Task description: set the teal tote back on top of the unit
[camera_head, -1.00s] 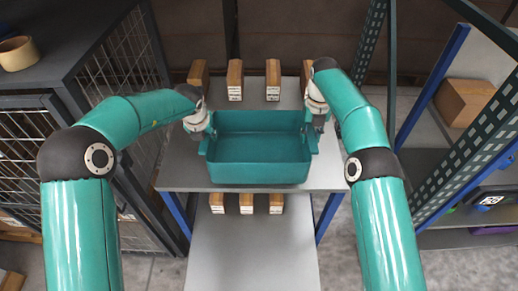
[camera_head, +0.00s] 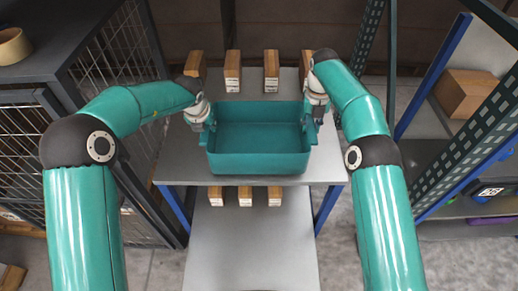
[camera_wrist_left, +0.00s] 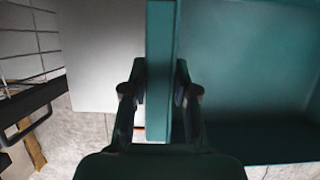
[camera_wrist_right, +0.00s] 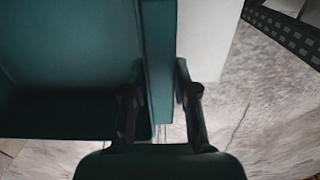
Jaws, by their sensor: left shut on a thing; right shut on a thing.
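The teal tote (camera_head: 259,164) is an open, empty box at the middle of the head view, over the grey top of the unit (camera_head: 172,165). I cannot tell whether its base touches that top. My left gripper (camera_head: 206,128) is shut on the tote's left side; in the left wrist view its fingers (camera_wrist_left: 161,85) straddle the wall. My right gripper (camera_head: 315,120) is shut on the tote's right side; in the right wrist view its fingers (camera_wrist_right: 159,85) straddle the opposite wall. The tote looks about level.
Several wooden blocks stand behind the tote, one of them (camera_head: 232,72) near the middle. More blocks (camera_head: 245,196) show on a lower level in front. A dark mesh cage (camera_head: 110,65) is close on the left; a rack with a cardboard box (camera_head: 463,93) is on the right.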

